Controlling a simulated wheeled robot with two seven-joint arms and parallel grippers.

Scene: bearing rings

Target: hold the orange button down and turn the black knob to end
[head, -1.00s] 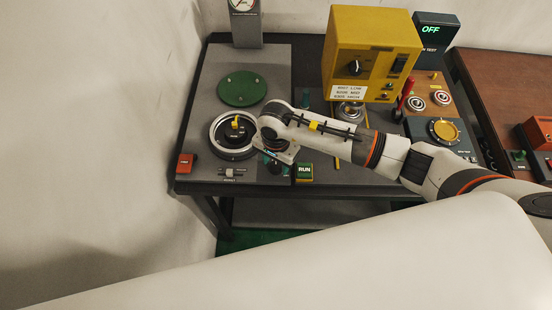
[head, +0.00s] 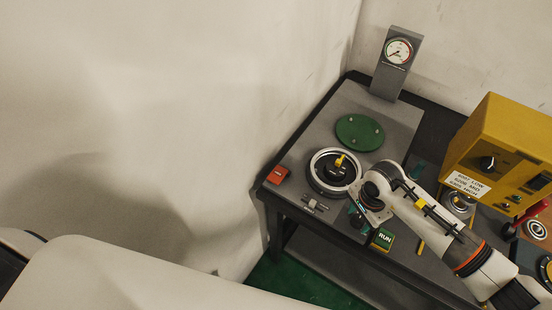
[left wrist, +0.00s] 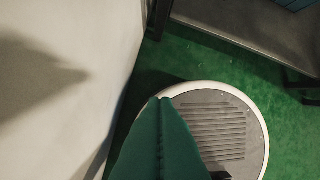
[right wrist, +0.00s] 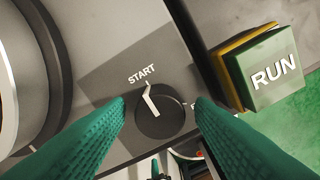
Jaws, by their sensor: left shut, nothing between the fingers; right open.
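The orange button (head: 278,174) is a small box at the bench's front left corner. Nothing touches it. A small black knob (right wrist: 160,110) with a white pointer and a START label shows in the right wrist view; its pointer is near START. My right gripper (right wrist: 160,101) is open, with one green finger on each side of this knob; contact cannot be told. In the head view my right gripper (head: 357,216) is at the bench's front edge, and the arm hides the knob. My left gripper (left wrist: 162,99) is shut and empty, above the floor, away from the bench.
A green RUN button (head: 383,238) is right of my right gripper. A large dial (head: 335,172) with a yellow-marked black centre and a small slider (head: 316,205) lie to its left. Behind are a green disc (head: 360,132), a gauge (head: 398,51) and a yellow box (head: 480,150). A wall borders the left.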

